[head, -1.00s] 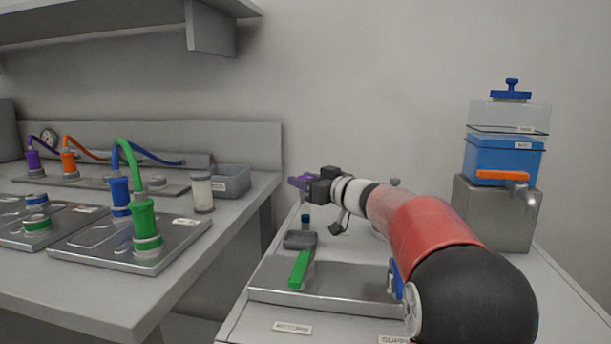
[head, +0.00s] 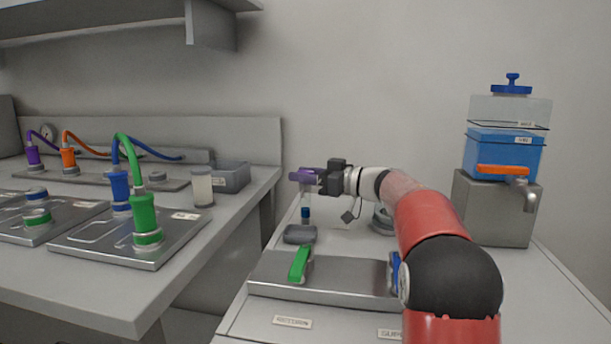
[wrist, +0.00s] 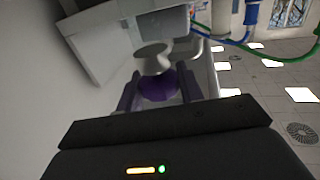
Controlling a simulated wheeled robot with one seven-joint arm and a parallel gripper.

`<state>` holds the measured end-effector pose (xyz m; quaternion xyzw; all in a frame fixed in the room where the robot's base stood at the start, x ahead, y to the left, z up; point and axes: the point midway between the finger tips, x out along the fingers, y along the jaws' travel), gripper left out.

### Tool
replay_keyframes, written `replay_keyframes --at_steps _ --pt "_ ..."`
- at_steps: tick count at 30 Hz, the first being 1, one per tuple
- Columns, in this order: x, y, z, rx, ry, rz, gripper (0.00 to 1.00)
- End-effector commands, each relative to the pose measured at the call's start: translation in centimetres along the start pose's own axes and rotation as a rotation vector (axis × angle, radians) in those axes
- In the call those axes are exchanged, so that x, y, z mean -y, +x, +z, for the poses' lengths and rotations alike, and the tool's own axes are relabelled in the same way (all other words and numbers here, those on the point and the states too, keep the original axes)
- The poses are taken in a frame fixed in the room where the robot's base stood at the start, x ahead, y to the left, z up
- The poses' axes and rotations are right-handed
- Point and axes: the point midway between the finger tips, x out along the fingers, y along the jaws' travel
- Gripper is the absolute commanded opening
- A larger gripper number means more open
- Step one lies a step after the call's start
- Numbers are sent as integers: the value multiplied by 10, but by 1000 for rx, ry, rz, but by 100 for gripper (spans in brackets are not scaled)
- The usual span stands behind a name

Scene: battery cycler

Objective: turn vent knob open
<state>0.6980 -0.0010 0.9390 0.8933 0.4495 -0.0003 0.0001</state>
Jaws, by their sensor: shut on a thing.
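My gripper (head: 306,174) reaches over the back of the right-hand bench. In the wrist view its two dark purple fingers (wrist: 158,90) are shut on a round purple piece (wrist: 158,87) with a pale rounded cap (wrist: 152,58). In the head view the purple fingers hide most of this piece. A clear upright tube with a blue band (head: 305,214) shows just below the fingers; I cannot tell whether it joins the held piece. A blue knob (head: 512,80) tops the tank at the right, away from my gripper. I cannot tell which part is the vent knob.
A metal plate (head: 340,280) with a green lever (head: 299,263) and a blue lever (head: 395,272) lies in front. A blue tank (head: 503,156) with an orange handle (head: 502,170) stands right on a steel block (head: 492,214). A gap separates the left bench (head: 180,275).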

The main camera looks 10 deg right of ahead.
Motion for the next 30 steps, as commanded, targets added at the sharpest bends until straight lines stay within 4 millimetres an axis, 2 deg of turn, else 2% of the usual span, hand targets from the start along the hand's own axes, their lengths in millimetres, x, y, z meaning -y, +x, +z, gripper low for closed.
replay_keyframes --at_steps 4,5,10,20,30 --pt "0 1 0 -1 1 -1 14" --pt "0 1 0 -1 0 -1 38" --pt "0 1 0 -1 0 0 59" --pt "0 -4 0 -1 0 2 59" --pt "0 -58 0 -1 0 3 59"
